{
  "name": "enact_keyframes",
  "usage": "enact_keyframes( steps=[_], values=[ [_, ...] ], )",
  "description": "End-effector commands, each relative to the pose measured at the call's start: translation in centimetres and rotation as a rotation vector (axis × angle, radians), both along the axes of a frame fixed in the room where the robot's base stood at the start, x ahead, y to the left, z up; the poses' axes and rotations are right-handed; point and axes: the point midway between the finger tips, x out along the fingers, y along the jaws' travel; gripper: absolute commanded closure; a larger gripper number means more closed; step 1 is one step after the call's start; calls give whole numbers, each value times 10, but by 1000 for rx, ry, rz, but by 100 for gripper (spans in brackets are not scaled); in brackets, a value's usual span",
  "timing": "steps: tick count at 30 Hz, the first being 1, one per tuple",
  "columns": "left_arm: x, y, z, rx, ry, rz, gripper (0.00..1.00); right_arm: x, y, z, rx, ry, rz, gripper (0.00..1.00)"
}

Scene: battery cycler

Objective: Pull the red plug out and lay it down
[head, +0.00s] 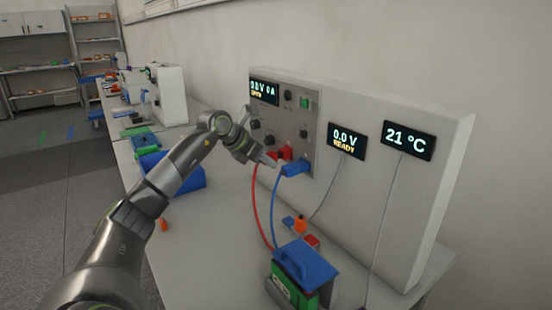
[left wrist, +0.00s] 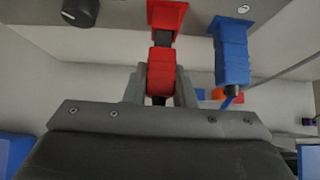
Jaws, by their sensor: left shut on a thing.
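The red plug (left wrist: 162,72) is held between the two fingers of my left gripper (left wrist: 161,88) in the left wrist view. A dark gap or shaft shows between the plug and the red socket (left wrist: 167,14) on the panel; I cannot tell whether its tip is still inside. In the head view my left gripper (head: 262,157) is at the cycler panel (head: 291,120), and the red plug is mostly hidden beside it. A red cable (head: 256,205) hangs down from there. The blue plug (head: 295,169) sits in the panel just right; it also shows in the left wrist view (left wrist: 231,55).
A green battery with a blue top (head: 304,262) stands on the bench below the panel, beside an orange knob-like part (head: 301,225).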

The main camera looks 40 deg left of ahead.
Motion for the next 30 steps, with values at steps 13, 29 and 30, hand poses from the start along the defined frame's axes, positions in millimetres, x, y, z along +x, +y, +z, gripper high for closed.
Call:
enact_keyframes(
  steps=[13,29,30],
  values=[
    [-18,5,-1,1,0,0,89,0,0,-12,0,0,0,64],
    [-37,10,-1,2,-1,-1,89,0,1,-26,2,0,-1,64],
    [-37,10,-1,1,0,-1,89,0,2,-26,2,0,-1,64]
  ],
)
